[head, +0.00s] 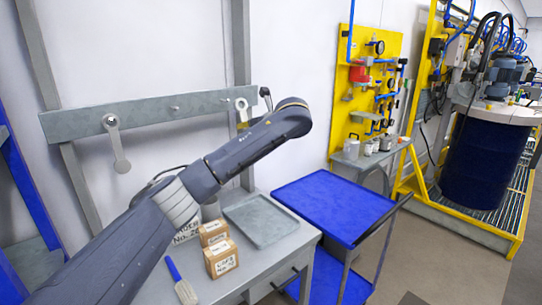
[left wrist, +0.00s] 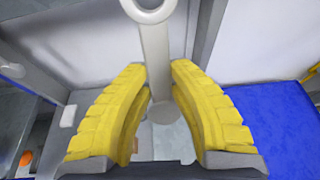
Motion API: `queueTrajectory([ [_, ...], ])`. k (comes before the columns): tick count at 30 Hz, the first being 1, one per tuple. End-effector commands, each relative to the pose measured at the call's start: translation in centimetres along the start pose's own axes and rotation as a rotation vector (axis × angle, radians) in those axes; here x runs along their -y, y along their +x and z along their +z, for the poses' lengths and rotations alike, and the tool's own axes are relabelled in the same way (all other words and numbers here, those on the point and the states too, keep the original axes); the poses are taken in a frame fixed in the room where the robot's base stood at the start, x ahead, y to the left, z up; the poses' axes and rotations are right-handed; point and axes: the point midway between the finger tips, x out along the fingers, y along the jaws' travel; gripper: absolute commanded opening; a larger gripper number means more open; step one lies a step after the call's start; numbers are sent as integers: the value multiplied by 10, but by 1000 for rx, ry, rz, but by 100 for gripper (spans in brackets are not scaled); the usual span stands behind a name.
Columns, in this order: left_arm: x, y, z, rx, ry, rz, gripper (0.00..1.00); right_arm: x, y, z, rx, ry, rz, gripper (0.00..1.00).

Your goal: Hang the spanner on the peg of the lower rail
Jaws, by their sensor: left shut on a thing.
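My left gripper (head: 243,125) is mostly hidden behind my own arm in the head view. In the left wrist view its yellow fingers (left wrist: 158,80) are shut on the shaft of a pale grey spanner (left wrist: 155,40). The spanner's ring end is at the top of that view, and its round lower end lies between the fingers. In the head view the ring end of the spanner (head: 241,104) shows upright in front of the right part of the grey rail (head: 145,111). I cannot tell whether the ring is around a peg. A bare peg (head: 174,107) shows mid-rail. My right gripper is out of view.
Another spanner (head: 117,145) hangs at the rail's left. Below stands a grey bench with a tray (head: 262,222), cardboard boxes (head: 221,258) and a brush (head: 184,290). A blue cart (head: 335,205) stands to the right, beside a yellow panel (head: 370,60).

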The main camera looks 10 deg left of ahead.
Motion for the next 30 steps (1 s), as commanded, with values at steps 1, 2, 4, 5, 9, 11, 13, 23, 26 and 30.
queueTrajectory([
  [1, -3, 0, 5, 40, -4, 18, 0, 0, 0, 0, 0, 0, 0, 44],
  [2, -4, 0, 8, 65, -6, 25, 0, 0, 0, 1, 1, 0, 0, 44],
  [4, -5, 0, 8, 108, -7, 30, 0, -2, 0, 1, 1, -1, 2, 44],
  [5, -5, 0, 8, 121, -7, 31, 0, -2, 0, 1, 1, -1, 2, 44],
  [9, -4, 0, 8, 158, -7, 29, 0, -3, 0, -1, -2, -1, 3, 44],
  [11, -4, 0, 8, 165, -7, 29, 0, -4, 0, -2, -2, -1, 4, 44],
  [13, -4, 2, 8, 168, -7, 29, 0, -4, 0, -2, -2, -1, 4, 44],
  [23, -5, 16, 13, 168, -7, 29, 0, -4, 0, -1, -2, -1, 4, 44],
  [26, -5, 21, 14, 167, -8, 29, 0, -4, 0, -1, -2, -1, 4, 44],
  [30, -5, 28, 16, 168, -7, 29, 0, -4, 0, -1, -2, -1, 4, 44],
])
